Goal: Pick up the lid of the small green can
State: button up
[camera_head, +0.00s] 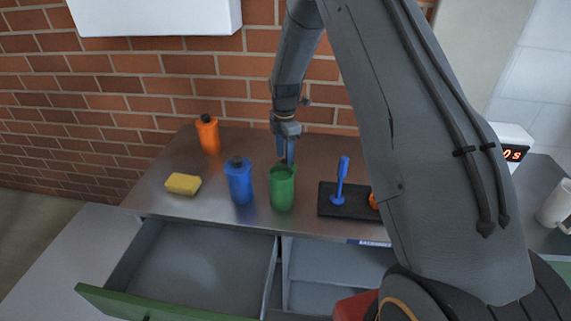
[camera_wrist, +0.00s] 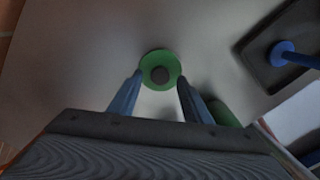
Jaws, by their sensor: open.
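The green lid (camera_wrist: 149,64), a round disc with a dark knob, lies between my fingertips in the wrist view. I cannot tell whether the fingers touch it. In the head view the lid is not clearly visible, seemingly behind the green can (camera_head: 282,189). That can stands upright near the counter's front, its top looking open. Part of the can shows beside the right finger in the wrist view (camera_wrist: 224,114). My gripper (camera_head: 286,158) points down just behind the can. It is open, with one finger (camera_wrist: 160,78) on each side of the lid.
A blue bottle (camera_head: 239,182) stands just left of the can. An orange bottle (camera_head: 208,135) and yellow sponge (camera_head: 183,184) are further left. A black tray (camera_head: 340,209) with a blue upright tool (camera_head: 341,182) lies right. An open drawer (camera_head: 190,275) juts out in front.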

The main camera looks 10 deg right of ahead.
jog(key=shift+f, duration=0.6)
grip_shut()
jog(key=shift+r, duration=0.1)
